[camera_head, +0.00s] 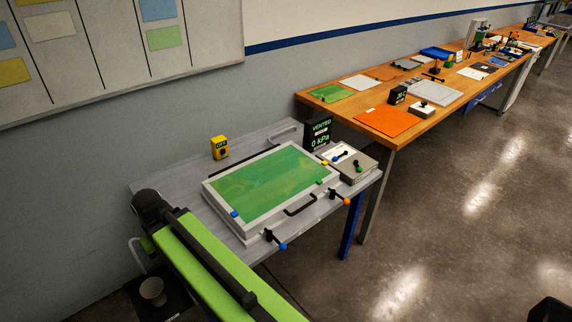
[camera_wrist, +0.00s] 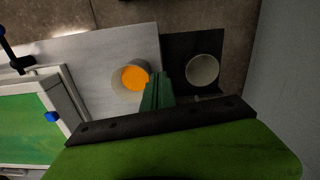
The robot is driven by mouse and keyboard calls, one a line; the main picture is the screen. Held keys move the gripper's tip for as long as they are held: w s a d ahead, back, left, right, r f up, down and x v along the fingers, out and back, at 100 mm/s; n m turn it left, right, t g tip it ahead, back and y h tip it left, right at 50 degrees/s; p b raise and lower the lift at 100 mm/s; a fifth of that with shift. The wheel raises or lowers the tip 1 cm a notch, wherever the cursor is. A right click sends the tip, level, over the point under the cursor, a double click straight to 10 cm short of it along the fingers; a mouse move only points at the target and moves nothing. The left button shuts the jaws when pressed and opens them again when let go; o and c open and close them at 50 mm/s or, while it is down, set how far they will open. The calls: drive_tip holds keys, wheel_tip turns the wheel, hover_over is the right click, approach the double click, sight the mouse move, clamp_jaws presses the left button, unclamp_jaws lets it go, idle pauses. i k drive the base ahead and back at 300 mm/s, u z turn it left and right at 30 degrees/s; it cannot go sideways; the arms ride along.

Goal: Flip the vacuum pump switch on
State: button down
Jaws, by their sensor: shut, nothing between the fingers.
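The yellow switch box (camera_head: 220,148) stands at the back of the grey bench, against the wall, in the head view. Its small dark display appears to read OFF; the lever position is too small to tell. A black gauge (camera_head: 318,134) at the back right of the bench reads VENTED, 0 kPa. My gripper (camera_wrist: 157,90) is shut and empty in the wrist view, beside a cup with orange contents (camera_wrist: 135,78). The switch box is not visible in the wrist view. My gripper's fingers cannot be made out in the head view.
A white-framed bath with a green panel (camera_head: 212,192) fills the bench middle, with coloured-knob valves (camera_head: 275,240) on its front. A white cup (camera_wrist: 202,70) stands on a black mat (camera_wrist: 180,45). A wooden bench (camera_head: 440,110) extends right. Open floor (camera_head: 450,220) lies in front.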

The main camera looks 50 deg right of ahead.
sight(359, 169)
drive_tip(key=u, duration=0.8)
drive_tip(key=k, duration=0.85)
drive_tip(key=z, duration=0.65)
drive_tip(key=i, duration=1)
drive_tip(key=u, duration=0.1)
